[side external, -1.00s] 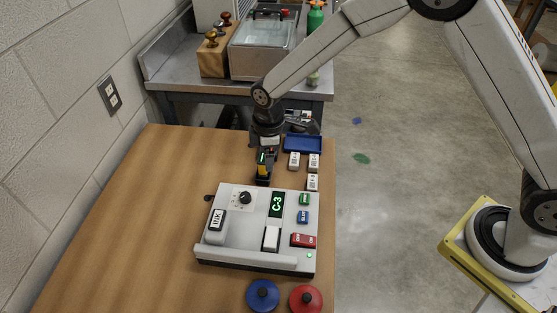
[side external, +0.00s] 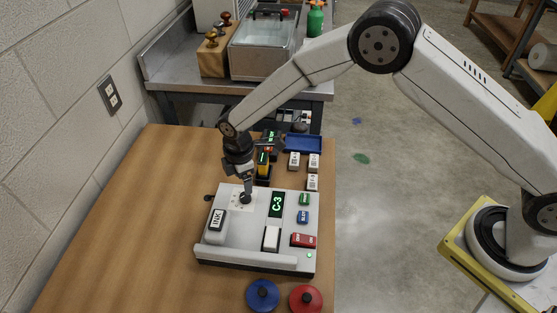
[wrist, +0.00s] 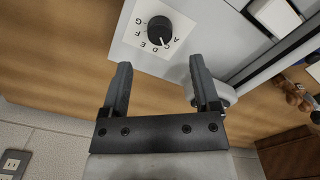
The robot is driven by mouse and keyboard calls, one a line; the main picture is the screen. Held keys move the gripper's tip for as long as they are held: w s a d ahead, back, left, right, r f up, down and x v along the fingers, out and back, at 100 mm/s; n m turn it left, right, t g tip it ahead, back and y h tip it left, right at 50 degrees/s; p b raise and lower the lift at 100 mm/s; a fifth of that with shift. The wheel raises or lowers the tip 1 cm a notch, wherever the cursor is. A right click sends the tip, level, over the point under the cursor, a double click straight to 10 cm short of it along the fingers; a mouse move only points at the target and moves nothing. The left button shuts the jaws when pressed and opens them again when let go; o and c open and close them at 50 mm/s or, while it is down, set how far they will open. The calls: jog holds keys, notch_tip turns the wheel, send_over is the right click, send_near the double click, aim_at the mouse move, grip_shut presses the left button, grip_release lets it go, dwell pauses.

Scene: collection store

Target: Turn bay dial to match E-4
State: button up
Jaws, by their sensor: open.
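The bay dial (side external: 245,198) is a black knob on a white plate on the grey console (side external: 233,250). In the wrist view the dial (wrist: 160,30) is ringed by letters running from A to G, and its white mark seems to point near C. The console's green display (side external: 277,204) reads C-3. My gripper (side external: 247,188) is over the dial from above and behind in the side view; contact cannot be told there. In the wrist view my gripper (wrist: 160,62) has its fingers apart, with nothing between them, and the dial beyond the fingertips.
A yellow handheld device (side external: 263,165) with a small green screen stands behind the console, close to my gripper. The INK block (side external: 217,220) is left of the display. Blue (side external: 262,294) and red (side external: 306,298) round pieces lie in front. The wooden table's left side is clear.

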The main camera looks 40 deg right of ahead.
aim_at(245, 195)
jog(key=shift+f, duration=3.05)
grip_shut()
